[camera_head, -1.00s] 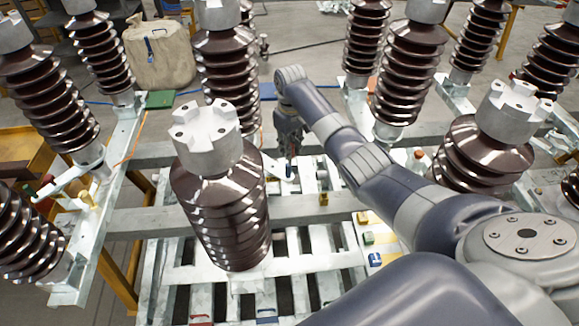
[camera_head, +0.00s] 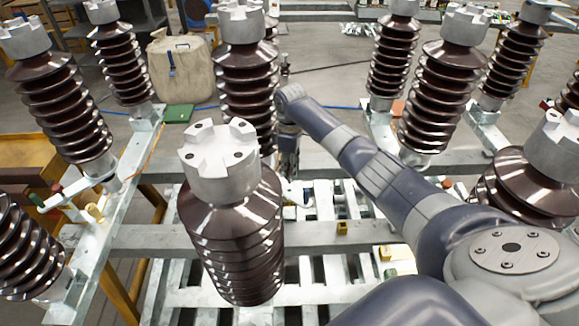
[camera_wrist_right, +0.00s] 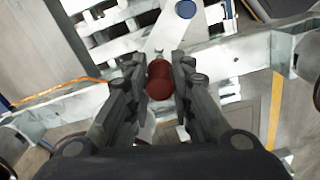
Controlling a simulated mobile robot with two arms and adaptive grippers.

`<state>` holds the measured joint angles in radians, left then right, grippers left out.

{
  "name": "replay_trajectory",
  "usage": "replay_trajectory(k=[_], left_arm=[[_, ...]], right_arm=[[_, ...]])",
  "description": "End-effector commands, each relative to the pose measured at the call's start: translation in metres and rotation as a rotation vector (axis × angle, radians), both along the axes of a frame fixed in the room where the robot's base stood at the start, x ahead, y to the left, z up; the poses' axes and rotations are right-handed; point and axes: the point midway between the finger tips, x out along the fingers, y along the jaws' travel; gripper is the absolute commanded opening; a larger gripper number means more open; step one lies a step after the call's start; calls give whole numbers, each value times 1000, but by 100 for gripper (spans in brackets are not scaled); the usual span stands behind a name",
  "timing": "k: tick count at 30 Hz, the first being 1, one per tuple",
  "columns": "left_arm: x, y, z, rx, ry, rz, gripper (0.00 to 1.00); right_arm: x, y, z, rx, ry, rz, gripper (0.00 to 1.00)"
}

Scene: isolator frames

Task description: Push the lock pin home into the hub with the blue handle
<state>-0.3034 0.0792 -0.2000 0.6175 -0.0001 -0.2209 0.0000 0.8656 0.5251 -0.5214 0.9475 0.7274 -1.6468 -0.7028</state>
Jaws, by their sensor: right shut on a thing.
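My right gripper (camera_head: 288,172) reaches down behind the central brown insulator. In the right wrist view, its fingers (camera_wrist_right: 159,88) are shut on a dark red rounded cylinder (camera_wrist_right: 160,80). A round blue knob (camera_wrist_right: 186,9) sits just beyond the fingers on a pale metal plate (camera_wrist_right: 165,32), apart from the red cylinder. A small blue piece (camera_head: 306,196) also shows just right of the gripper in the head view. I cannot tell whether it is the lock pin's handle. The pin's shaft and the hub's bore are not clearly visible. My left gripper is out of view.
The large insulator (camera_head: 225,225) with a notched grey cap stands in front of the gripper. More insulators (camera_head: 445,95) stand at the right and back on pale metal rails. A small yellow block (camera_head: 342,228) lies on the frame. A beige sack (camera_head: 180,70) stands behind.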

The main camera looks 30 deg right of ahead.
Motion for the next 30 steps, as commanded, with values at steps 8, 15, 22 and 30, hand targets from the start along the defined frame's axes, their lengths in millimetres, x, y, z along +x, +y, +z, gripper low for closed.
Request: replay_trajectory(k=[8, 15, 22, 30], left_arm=[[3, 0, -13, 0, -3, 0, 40], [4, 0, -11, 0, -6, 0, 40], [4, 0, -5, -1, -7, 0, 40], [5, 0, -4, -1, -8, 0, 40]], right_arm=[[1, 0, -14, 0, -1, -1, 0], [0, 0, -14, 1, -1, -1, 0], [0, 0, -13, 0, -1, -1, 0], [0, 0, -14, 0, -1, -1, 0]])
